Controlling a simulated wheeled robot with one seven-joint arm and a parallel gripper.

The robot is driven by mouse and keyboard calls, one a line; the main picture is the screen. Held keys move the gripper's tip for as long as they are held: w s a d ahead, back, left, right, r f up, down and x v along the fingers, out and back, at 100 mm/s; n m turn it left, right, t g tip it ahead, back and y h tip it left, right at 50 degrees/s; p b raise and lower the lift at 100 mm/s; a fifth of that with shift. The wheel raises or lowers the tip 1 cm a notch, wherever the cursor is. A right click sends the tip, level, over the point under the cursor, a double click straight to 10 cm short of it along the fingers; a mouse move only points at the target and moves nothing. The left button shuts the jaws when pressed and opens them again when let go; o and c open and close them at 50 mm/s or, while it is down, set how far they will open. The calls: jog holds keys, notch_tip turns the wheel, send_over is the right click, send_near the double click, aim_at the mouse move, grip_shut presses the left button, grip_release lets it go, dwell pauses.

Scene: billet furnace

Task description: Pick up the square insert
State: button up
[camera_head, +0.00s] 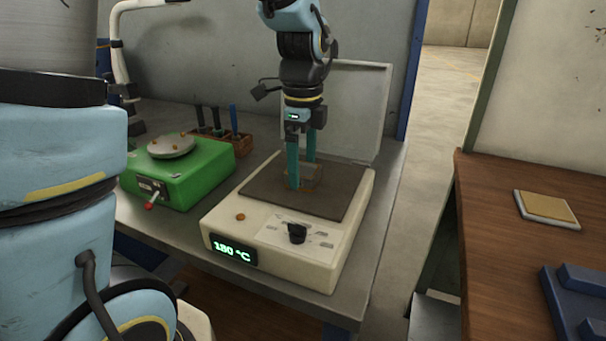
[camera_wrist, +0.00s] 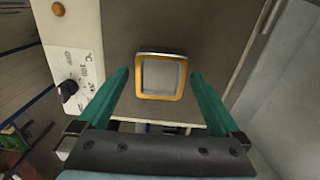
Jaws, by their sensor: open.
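The square insert (camera_wrist: 162,77) shows in the wrist view as a square piece with an orange rim and a grey middle. It lies on the dark plate of the hot plate (camera_head: 325,257), whose display reads 180 °C. In the head view the insert (camera_head: 311,185) is partly hidden behind my gripper's fingers. My gripper (camera_head: 301,184) points down at the plate with its two green fingers apart. In the wrist view the fingertips of my gripper (camera_wrist: 158,75) stand to the left and right of the insert, with a gap on each side.
A green device (camera_head: 178,172) with a round top stands left of the hot plate. A wooden rack (camera_head: 231,143) with upright tools is behind it. A pale panel (camera_head: 345,110) rises behind the plate. A wooden table (camera_head: 500,230) at the right holds a tan pad (camera_head: 547,207) and a blue block (camera_head: 580,300).

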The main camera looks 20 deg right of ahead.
jog(key=shift+c, duration=0.4)
grip_shut()
dwell(0.4)
